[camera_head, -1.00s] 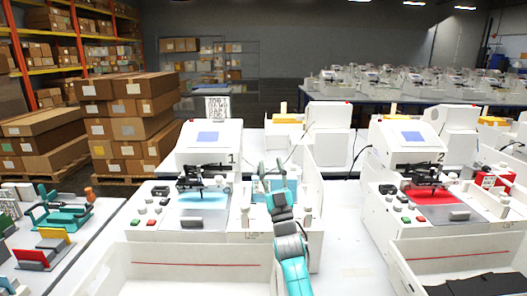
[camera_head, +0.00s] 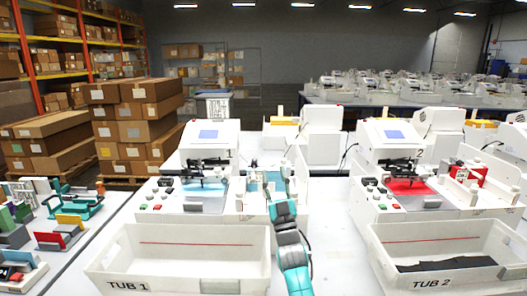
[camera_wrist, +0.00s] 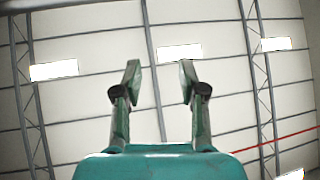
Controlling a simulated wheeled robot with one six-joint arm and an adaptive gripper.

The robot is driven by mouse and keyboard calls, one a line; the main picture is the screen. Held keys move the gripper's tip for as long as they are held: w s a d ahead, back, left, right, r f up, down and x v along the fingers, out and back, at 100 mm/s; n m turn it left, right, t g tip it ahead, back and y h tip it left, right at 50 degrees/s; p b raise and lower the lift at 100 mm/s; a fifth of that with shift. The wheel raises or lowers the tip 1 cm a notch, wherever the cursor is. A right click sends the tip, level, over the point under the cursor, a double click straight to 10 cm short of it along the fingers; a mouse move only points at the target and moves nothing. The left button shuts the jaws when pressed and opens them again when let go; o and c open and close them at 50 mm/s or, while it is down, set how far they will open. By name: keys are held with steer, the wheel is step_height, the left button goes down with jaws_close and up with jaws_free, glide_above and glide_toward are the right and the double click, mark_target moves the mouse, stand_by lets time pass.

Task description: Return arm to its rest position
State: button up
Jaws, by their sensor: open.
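My teal arm (camera_head: 286,225) rises from the bottom of the head view, between the two tubs. My gripper (camera_wrist: 160,78) is open and empty in the wrist view, its two fingers apart against the wall and ceiling lights. In the head view it is small and hard to make out, near the right side of plotter 1 (camera_head: 209,140). I cannot tell how far it is from the plotter. Plotter 2 (camera_head: 395,140) stands to the right, with a red sheet (camera_head: 408,187) on its bed. A blue sheet (camera_head: 205,189) lies on the bed of plotter 1.
Tub 1 (camera_head: 185,288) stands at the front left and looks empty. Tub 2 (camera_head: 400,282) at the front right holds dark pieces. A side table (camera_head: 75,262) on the left holds coloured parts. White table shows between the tubs around my arm.

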steer(key=s+d+f+m+g+h, duration=0.15)
steer(key=s+f, duration=0.35)
steer(key=f, duration=0.5)
steer(key=s+d+f+g+h, duration=0.1)
steer(key=s+d+f, duration=0.2)
steer(key=s+f, duration=0.45)
steer(key=s+d+f+m+g+h, duration=0.1)
steer(key=s+d+f, duration=0.2)
steer(key=s+f, duration=0.45)
steer(key=s+d+f+m+g+h, duration=0.1)
steer(key=s+d+f, duration=0.1)
steer(key=s+f, duration=0.55)
steer(key=s+d+f+m+g+h, duration=0.1)
steer(key=s+d+f+g, duration=0.1)
steer(key=s, duration=0.9)
steer(key=s+d+f+g+h, duration=0.1)
steer(key=s+d+f, duration=0.1)
steer(key=s, duration=0.8)
steer(key=s+d+r+g, duration=0.1)
steer(key=s+r+g, duration=0.1)
steer(key=s, duration=0.7)
steer(key=s+r+m+g, duration=0.1)
steer(key=s+r, duration=0.3)
steer(key=s, duration=0.6)
steer(key=shift+d+g+h, duration=0.4)
steer(key=shift+g+h, duration=0.05)
steer(key=shift+s, duration=0.1)
